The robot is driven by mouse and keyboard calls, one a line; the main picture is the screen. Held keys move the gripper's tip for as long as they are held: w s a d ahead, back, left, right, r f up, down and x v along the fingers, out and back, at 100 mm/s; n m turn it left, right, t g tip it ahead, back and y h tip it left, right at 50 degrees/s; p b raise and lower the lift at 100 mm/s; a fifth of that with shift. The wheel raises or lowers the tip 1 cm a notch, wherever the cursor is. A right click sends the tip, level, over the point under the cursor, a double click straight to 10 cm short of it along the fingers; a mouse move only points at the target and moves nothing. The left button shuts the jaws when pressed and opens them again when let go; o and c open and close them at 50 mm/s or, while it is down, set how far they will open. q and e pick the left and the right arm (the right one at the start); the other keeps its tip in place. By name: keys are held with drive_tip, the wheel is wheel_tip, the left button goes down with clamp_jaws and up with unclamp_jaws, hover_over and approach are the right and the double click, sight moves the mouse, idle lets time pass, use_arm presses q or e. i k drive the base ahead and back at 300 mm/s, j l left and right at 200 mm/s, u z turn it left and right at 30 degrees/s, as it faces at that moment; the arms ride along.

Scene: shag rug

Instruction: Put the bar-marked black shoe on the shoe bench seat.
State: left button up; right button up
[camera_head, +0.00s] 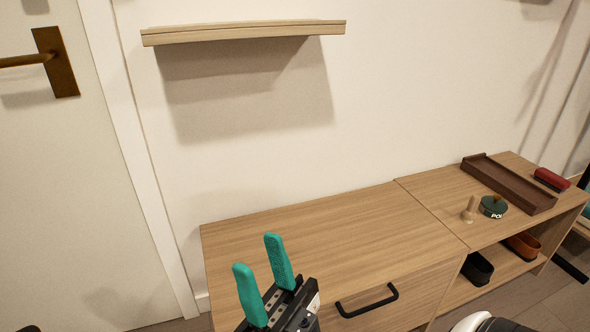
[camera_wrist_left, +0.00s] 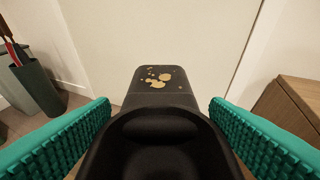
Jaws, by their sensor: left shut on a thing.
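A black shoe (camera_wrist_left: 158,92) with gold blotches on its end fills the middle of the left wrist view. The teal fingers of my left gripper (camera_wrist_left: 162,112) are on both sides of it, shut on it. Whether the gold marks are a bar I cannot tell. The left gripper and this shoe do not show in the head view. The shoe bench seat (camera_head: 310,235) is a bare wooden top above a drawer. My right gripper (camera_head: 264,280) is open and empty, its teal fingers pointing up in front of the seat's left part.
The bench's right top holds a brown tray (camera_head: 508,184), a green tin (camera_head: 493,206), a small wooden piece (camera_head: 469,210) and a red brush (camera_head: 551,179). Dark (camera_head: 478,268) and brown (camera_head: 522,245) shoes sit below. A wall shelf (camera_head: 245,33) hangs above; the drawer handle (camera_head: 368,302) juts forward.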

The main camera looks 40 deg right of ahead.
sight(363, 234)
drive_tip(key=k+l, duration=0.1)
drive_tip(key=l, duration=1.7)
drive_tip(key=k+l, duration=0.15)
drive_tip(key=l, duration=0.7)
drive_tip(key=k+l, duration=0.1)
drive_tip(key=l, duration=0.8)
drive_tip(key=k+l, duration=0.1)
drive_tip(key=l, duration=0.8)
